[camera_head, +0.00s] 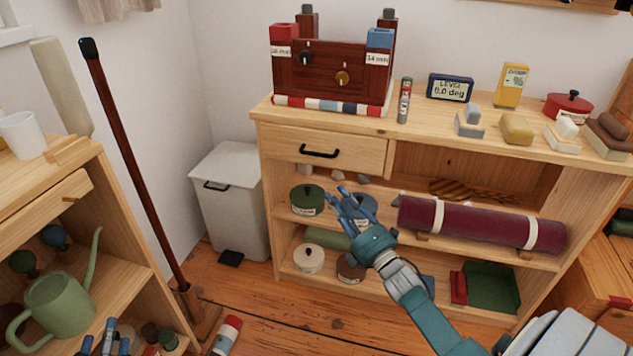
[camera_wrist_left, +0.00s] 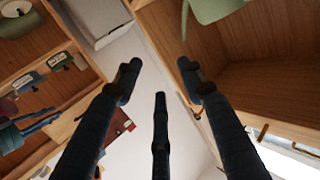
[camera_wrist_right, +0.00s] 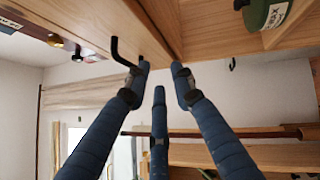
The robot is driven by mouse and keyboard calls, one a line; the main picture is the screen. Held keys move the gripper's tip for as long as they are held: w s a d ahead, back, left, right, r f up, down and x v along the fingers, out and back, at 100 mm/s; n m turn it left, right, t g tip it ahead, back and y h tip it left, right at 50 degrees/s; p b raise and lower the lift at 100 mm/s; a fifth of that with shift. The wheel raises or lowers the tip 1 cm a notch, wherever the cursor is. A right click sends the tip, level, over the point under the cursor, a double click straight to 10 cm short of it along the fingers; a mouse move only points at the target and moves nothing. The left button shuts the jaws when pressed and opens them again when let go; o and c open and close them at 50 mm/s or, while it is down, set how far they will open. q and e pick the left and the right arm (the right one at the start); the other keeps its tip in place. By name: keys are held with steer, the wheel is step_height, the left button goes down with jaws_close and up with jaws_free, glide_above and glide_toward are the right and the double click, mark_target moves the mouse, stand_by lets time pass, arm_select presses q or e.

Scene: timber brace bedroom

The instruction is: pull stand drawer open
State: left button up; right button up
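The stand (camera_head: 255,112) is a light wooden shelf unit against the back wall. Its drawer (camera_head: 285,145) is at the upper left, with a black bar handle (camera_head: 320,152), and looks closed. My right gripper (camera_head: 345,198) is open and empty, in front of the stand and below the handle in the head view. In the right wrist view the handle (camera_wrist_right: 122,50) shows close to the fingertips of the gripper (camera_wrist_right: 160,78), not between them. My left gripper (camera_head: 107,335) is at the lower left of the head view. The left wrist view shows its fingers (camera_wrist_left: 158,80) open and empty.
A brown box with knobs (camera_head: 320,78) and a level display (camera_head: 450,88) stand on top. Pots, including a green one (camera_head: 307,199), and a rolled maroon mat (camera_head: 480,222) fill the shelves. A bin (camera_head: 228,205) stands left. A watering can (camera_head: 60,303) is near my left gripper.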

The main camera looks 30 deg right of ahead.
mark_target(319, 155)
steer(key=w+r+n+b, duration=0.1)
steer(key=w+r, duration=0.1)
steer(key=r, duration=0.1)
steer(key=w+r+n+t+b, duration=0.1)
steer(key=w+r, duration=0.2)
steer(key=w+r+y+b, duration=0.1)
steer(key=w+r, duration=0.1)
steer(key=w, duration=0.1)
steer(key=shift+w+a+r+n+t, duration=0.1)
steer(key=shift+w+r+n+t, duration=0.15)
steer(key=shift+r+n+t, duration=0.15)
arm_select(q)
steer(key=s+r+t+h, duration=0.1)
steer(key=s+r+t, duration=0.1)
steer(key=r, duration=0.6)
steer(key=s+r+t+h, duration=0.1)
steer(key=r+t, duration=0.3)
steer(key=r, duration=0.4)
steer(key=shift+s+d, duration=0.3)
steer(key=shift+s, duration=0.05)
arm_select(e)
steer(key=shift+w+r, duration=0.25)
steer(key=shift+w, duration=0.35)
arm_select(q)
steer(key=shift+f, duration=0.1)
arm_select(e)
jaws_close()
